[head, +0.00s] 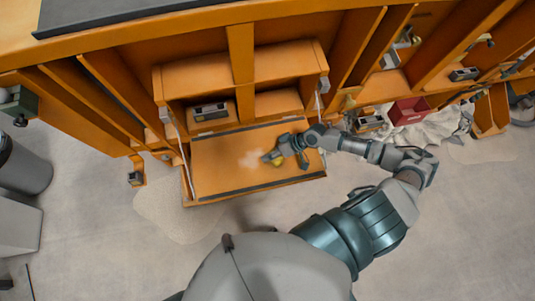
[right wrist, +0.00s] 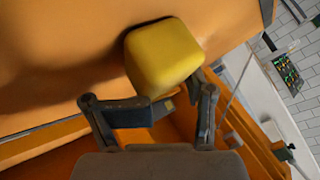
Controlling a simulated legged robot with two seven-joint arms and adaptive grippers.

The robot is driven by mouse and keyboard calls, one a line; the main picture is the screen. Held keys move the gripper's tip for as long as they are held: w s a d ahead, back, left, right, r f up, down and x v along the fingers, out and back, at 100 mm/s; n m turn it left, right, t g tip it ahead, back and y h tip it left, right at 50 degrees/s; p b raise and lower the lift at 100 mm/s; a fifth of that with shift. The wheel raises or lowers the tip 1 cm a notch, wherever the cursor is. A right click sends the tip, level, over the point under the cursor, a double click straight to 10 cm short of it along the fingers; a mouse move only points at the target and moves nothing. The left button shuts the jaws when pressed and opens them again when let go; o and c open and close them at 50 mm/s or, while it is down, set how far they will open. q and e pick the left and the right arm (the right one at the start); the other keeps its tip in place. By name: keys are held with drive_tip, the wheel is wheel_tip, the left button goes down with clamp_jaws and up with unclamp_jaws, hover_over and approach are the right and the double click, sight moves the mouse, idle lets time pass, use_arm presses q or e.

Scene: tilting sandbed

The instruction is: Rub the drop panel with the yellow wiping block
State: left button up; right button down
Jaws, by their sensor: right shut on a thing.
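The drop panel (head: 225,180) is a flat orange board folded down from the cabinet in the head view, with a pale whitish smudge (head: 252,158) near its middle. My right gripper (head: 283,156) is over the panel, just right of the smudge. It is shut on the yellow wiping block (right wrist: 163,55), which shows at the fingertips (right wrist: 168,103) in the right wrist view. The block lies against or very close to the orange surface; I cannot tell if it touches. In the head view the block is mostly hidden by the gripper. My left gripper is out of view.
Behind the panel is an open orange cubby holding a dark grey device (head: 210,112). Thin stays (head: 183,160) run along the panel's sides. A red box (head: 408,111) sits to the right. A dark bin (head: 24,168) stands at far left. The panel's left part is clear.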

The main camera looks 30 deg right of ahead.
drive_tip(key=shift+w+d+b, duration=0.2)
drive_tip(key=shift+w+b, duration=0.05)
drive_tip(key=shift+w, duration=0.2)
drive_tip(key=shift+w+d+b, duration=0.2)
drive_tip(key=shift+w, duration=0.25)
drive_tip(key=shift+w+a+r+p, duration=0.1)
drive_tip(key=shift+a+r+p, duration=0.1)
drive_tip(key=shift+p, duration=0.15)
drive_tip(key=shift+w+a+p, duration=0.25)
drive_tip(key=shift+a+p, duration=0.25)
drive_tip(key=shift+a, duration=0.35)
drive_tip(key=shift+w+a+p, duration=0.3)
drive_tip(key=shift+a, duration=0.65)
drive_tip(key=shift+w+a+p, duration=0.25)
drive_tip(key=shift+a+p, duration=0.25)
drive_tip(key=shift+a, duration=0.55)
drive_tip(key=shift+a+f, duration=0.25)
drive_tip(key=shift+a, duration=0.05)
